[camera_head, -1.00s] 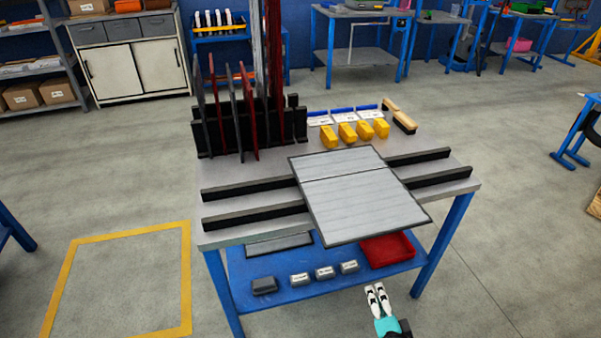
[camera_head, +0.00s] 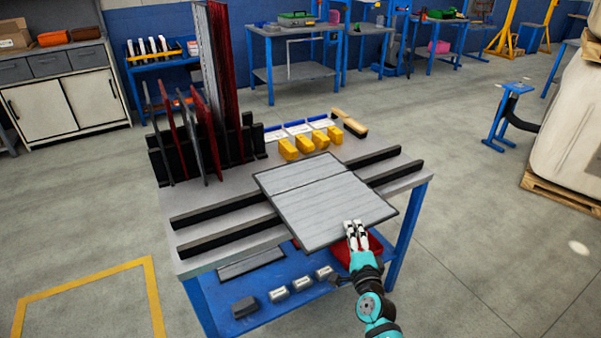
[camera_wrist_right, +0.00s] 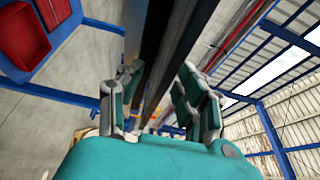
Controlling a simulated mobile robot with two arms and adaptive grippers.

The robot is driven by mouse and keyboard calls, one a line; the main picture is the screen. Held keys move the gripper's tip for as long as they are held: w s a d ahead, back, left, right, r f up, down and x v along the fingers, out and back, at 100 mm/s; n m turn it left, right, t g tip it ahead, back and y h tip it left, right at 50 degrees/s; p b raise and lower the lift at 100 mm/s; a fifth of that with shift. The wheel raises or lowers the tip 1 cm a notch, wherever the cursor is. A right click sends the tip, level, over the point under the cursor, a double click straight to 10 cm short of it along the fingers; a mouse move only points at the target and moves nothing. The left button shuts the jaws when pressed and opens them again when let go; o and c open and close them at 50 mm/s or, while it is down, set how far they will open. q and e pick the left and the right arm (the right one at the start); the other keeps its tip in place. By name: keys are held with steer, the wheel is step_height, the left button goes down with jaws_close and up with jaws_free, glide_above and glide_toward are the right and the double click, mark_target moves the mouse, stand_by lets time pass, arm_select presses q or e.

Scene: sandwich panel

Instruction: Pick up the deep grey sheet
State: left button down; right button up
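Several thin sheets stand upright in a black rack (camera_head: 247,140) at the table's back left. Dark grey ones (camera_head: 204,140) stand among red ones (camera_head: 178,120); I cannot tell which is the deep grey sheet. A light grey panel with a dark rim (camera_head: 335,205) lies across the black rails and overhangs the front edge. My right gripper (camera_head: 354,228) is at the panel's front right edge. In the right wrist view, its fingers (camera_wrist_right: 160,100) stand apart, with a dark edge running between them; contact is unclear. My left gripper is not in view.
Black rails (camera_head: 222,207) cross the worktable (camera_head: 180,258). A red tray (camera_head: 345,252) and small grey boxes (camera_head: 278,294) sit on the lower blue shelf. Floor is open right of the table.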

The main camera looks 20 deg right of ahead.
mark_target(350, 215)
steer(key=shift+d+x, duration=0.15)
steer(key=shift+x, duration=1.4)
steer(key=shift+d+x, duration=0.15)
steer(key=shift+x, duration=1.45)
steer(key=shift+s+a+r, duration=0.1)
steer(key=shift+s+r, duration=0.05)
steer(key=shift+r, duration=0.05)
steer(key=shift+c, duration=0.2)
jaws_close()
steer(key=shift+r, duration=0.1)
